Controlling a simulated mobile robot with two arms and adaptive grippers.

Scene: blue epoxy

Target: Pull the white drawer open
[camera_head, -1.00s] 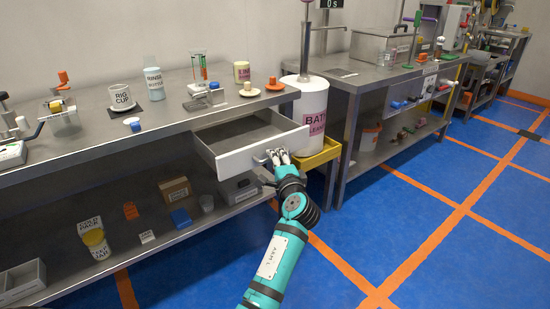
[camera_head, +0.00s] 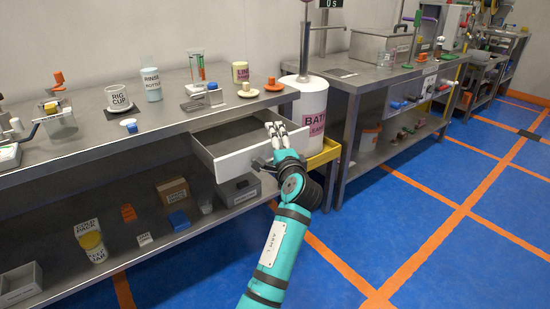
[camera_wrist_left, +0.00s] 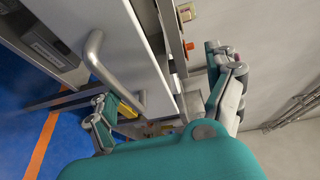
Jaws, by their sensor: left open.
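The white drawer (camera_head: 235,165) stands pulled out from under the steel bench top, and its grey inside floor shows. Its bar handle is partly hidden behind my left gripper (camera_head: 276,128) in the head view. My left gripper is open, with its fingers at the right part of the drawer front, around its top edge. In the left wrist view the handle (camera_wrist_left: 112,78) stands out from the white drawer front (camera_wrist_left: 140,50). One finger of my open gripper (camera_wrist_left: 168,102) is on the handle side, the other past the front's top edge. Contact cannot be told. My right gripper is not in view.
The bench top (camera_head: 95,125) carries a rig cup (camera_head: 118,99), a rinse bottle (camera_head: 152,80) and small parts. A white drum (camera_head: 312,105) in a yellow tray (camera_head: 328,152) stands just right of the drawer. The lower shelf holds boxes. The blue floor in front is clear.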

